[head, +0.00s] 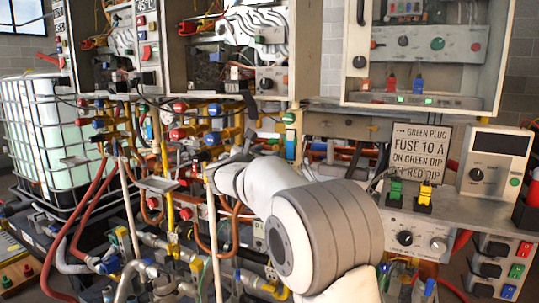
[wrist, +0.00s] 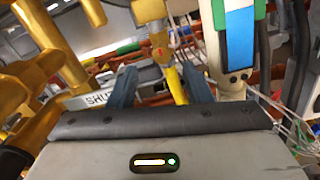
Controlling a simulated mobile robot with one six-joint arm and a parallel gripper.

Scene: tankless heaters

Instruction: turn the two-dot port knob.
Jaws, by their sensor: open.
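My gripper (wrist: 160,88) is open, with its two blue-grey fingers apart in the wrist view. A yellow stem (wrist: 175,84) with a red-marked yellow fitting (wrist: 159,54) shows between and beyond the fingers; I see no contact. Just right of the right finger is a white port body (wrist: 232,92) with a blue panel (wrist: 240,38), a green top and two dark dots near its lower end. I cannot tell which part is its knob. The same blue-and-green piece seems to show in the head view (head: 290,136).
Thin white wires and red pipes lie to the right. In the head view, a sign (head: 418,152), cabinets and a caged white tank (head: 50,140) surround dense pipework.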

